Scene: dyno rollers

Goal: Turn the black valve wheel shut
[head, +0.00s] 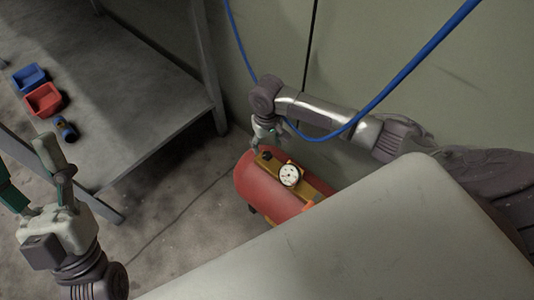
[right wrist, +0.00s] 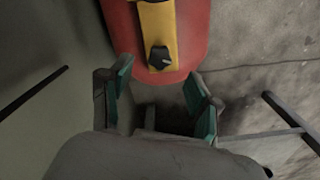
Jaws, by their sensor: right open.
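The black valve wheel (right wrist: 160,57) sits on the yellow plate (right wrist: 158,25) of a red tank (right wrist: 195,30). In the head view the black wheel (head: 266,155) shows small at the tank's far left end, close by my right gripper (head: 262,142). In the right wrist view my right gripper (right wrist: 158,78) is open, with its teal-padded fingers apart. The wheel lies ahead of the gap between the fingertips, and nothing is held. My left gripper (head: 24,158) is open and empty at the left of the head view, away from the tank.
A round white gauge (head: 290,175) stands on the plate beside the wheel, with an orange part (head: 311,203) nearer. A blue hose (head: 415,62) hangs by my right arm. A grey table (head: 130,110) at the left holds a blue bin (head: 29,78) and red bin (head: 43,100).

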